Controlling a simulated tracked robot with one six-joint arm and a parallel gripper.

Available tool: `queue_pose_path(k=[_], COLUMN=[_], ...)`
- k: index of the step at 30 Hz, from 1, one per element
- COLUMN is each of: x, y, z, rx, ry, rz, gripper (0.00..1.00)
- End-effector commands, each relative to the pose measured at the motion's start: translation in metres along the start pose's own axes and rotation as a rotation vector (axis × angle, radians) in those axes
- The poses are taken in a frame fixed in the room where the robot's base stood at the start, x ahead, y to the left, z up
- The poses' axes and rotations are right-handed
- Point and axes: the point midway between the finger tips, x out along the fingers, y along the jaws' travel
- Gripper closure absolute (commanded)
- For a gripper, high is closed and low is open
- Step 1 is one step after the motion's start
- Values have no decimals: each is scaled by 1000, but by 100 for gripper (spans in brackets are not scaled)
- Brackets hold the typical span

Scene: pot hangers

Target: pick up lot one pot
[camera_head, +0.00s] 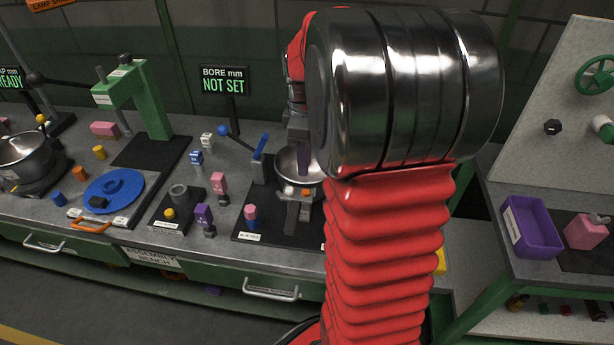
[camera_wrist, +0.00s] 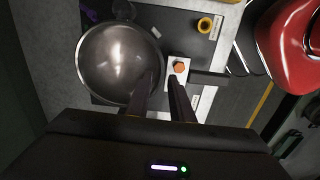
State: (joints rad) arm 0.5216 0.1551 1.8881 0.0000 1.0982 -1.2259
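A shiny metal pot (camera_head: 287,162) stands at the bench station in the middle, partly hidden behind my arm. In the wrist view the round pot (camera_wrist: 112,62) fills the left of the picture. My gripper (camera_wrist: 163,80) is open above the pot's right edge. Its left finger overlaps the pot's side and its right finger lies over a white block with an orange knob (camera_wrist: 179,67). I cannot tell whether either finger touches anything. A second metal pot (camera_head: 22,152) stands at the far left. I cannot read a lot label on either pot.
A sign (camera_head: 225,82) reads "BORE mm NOT SET". A blue lever (camera_head: 260,146) stands close left of the middle pot. A green press (camera_head: 148,95), a blue disc (camera_head: 114,188) and small coloured blocks occupy the bench. A purple tray (camera_head: 536,228) sits at the right.

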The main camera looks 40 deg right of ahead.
Motion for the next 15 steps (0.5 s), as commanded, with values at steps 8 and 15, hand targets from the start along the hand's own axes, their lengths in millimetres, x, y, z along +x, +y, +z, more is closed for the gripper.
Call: queue_pose_path(k=[8, 15], x=[22, 49], y=[-2, -2], z=[-2, -3], rx=[0, 0], ry=[-1, -1], rz=[-3, -2], gripper=[80, 80])
